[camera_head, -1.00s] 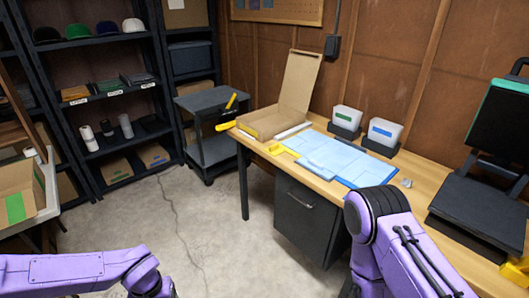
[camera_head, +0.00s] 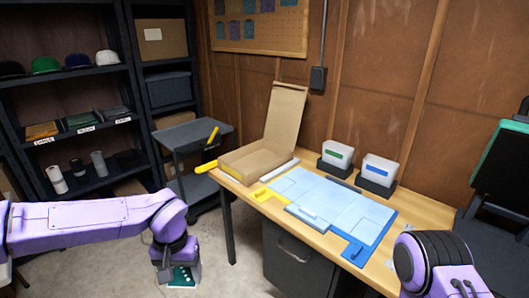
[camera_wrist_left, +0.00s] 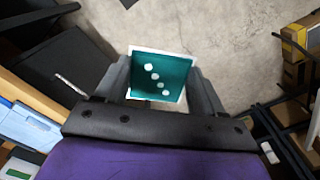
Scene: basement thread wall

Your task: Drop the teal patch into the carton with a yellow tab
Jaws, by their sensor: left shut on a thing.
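The teal patch (camera_head: 184,275) is a dark teal square with a pale border. My left gripper (camera_head: 178,268) is shut on it, above the concrete floor left of the workbench. In the left wrist view the patch (camera_wrist_left: 161,76) shows a row of several white dots and sits between the fingers (camera_wrist_left: 163,90). An open cardboard carton (camera_head: 244,165) with its lid raised stands on the bench, up and right of my left gripper. A yellow piece (camera_head: 206,167) sticks out by its left corner; I cannot tell if it is a tab. My right gripper is out of view.
The wooden workbench (camera_head: 407,215) holds a light blue mat (camera_head: 340,215) and two white bins (camera_head: 337,153) (camera_head: 378,170) with green and blue labels. A dark cart (camera_head: 190,135) stands left of the bench. Dark shelving (camera_head: 70,95) stands at the back left.

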